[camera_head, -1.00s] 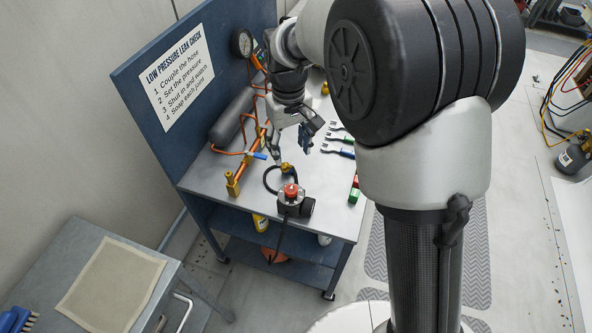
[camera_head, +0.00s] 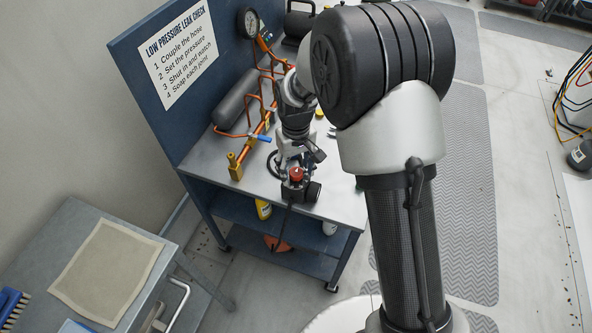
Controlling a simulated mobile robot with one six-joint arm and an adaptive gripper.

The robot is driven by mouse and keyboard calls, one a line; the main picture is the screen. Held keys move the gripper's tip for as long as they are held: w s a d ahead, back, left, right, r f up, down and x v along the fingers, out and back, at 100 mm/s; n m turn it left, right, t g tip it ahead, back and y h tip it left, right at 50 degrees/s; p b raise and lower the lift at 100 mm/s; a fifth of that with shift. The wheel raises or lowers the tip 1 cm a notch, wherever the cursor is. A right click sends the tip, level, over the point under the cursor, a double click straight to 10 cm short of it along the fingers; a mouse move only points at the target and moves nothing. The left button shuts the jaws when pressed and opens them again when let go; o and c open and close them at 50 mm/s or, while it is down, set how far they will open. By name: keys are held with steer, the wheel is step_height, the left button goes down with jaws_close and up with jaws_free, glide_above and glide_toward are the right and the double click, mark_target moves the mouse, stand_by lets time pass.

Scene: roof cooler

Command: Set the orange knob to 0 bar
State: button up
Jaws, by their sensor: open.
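A red-orange knob (camera_head: 296,174) tops a small dark regulator-like unit (camera_head: 298,191) at the front edge of the workbench. Its pointer and any scale are too small to read. My gripper (camera_head: 295,163) is open and points down, right at the knob's back side in the picture. I cannot tell whether the fingers touch the knob or stand around it. A round gauge (camera_head: 248,22) is fixed at the back panel, with an orange part (camera_head: 264,40) beside it. The gauge reading is too small to make out.
Copper pipework (camera_head: 255,137) with a brass fitting (camera_head: 236,167) and a blue lever (camera_head: 263,138) lies left of my gripper. A grey cylinder (camera_head: 236,98) is behind. A blue panel with a sign (camera_head: 178,56) closes the bench's left side. A side table (camera_head: 60,235) stands front left.

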steer(key=shift+c, duration=0.5)
steer(key=c, duration=1)
